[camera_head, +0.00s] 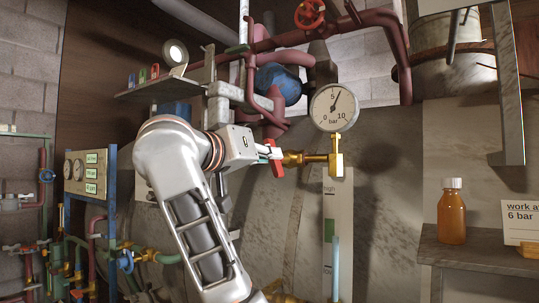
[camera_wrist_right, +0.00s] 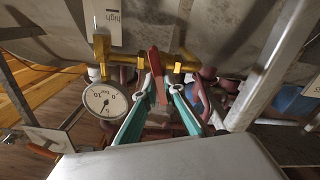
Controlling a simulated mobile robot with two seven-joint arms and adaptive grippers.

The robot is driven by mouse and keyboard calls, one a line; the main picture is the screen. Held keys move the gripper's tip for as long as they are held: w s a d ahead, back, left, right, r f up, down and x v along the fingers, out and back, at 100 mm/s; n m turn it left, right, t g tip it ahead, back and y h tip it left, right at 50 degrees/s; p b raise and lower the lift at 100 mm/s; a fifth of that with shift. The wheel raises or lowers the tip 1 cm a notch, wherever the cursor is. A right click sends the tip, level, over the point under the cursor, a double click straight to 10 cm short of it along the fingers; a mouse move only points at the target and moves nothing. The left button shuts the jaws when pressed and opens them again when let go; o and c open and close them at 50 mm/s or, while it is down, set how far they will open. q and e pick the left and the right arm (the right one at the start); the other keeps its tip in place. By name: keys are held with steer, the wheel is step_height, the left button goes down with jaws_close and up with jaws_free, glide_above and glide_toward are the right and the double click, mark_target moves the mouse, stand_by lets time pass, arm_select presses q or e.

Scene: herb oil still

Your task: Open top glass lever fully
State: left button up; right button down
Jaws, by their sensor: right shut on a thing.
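The top glass lever is a short red handle (camera_head: 275,160) on the brass valve (camera_head: 308,158) at the top of the sight glass. In the head view it points up and down, across the brass pipe. My right gripper (camera_head: 269,152) is at the lever from the left, shut on it. In the right wrist view the red lever (camera_wrist_right: 155,72) stands between the teal fingers of my right gripper (camera_wrist_right: 160,88), with the brass fitting (camera_wrist_right: 135,58) behind it. The sight glass (camera_head: 336,265) shows pale blue below the valve. The left gripper is not in view.
A round pressure gauge (camera_head: 334,108) sits just above the brass valve, close to my gripper. Red pipes and a blue part (camera_head: 279,84) crowd the space above. An amber bottle (camera_head: 452,212) stands on a shelf at the right. A gauge panel (camera_head: 86,172) is at the left.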

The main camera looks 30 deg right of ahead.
steer(key=n+p, duration=0.1)
steer(key=n, duration=0.3)
steer(key=n+p, duration=0.1)
steer(key=n, duration=0.4)
steer(key=n+p, duration=0.1)
steer(key=n, duration=0.4)
steer(key=shift+w+f, duration=0.15)
steer(key=shift+f, duration=0.15)
steer(key=shift+n+p, duration=0.3)
steer(key=c, duration=2.3)
jaws_free()
steer(key=shift+o, duration=0.8)
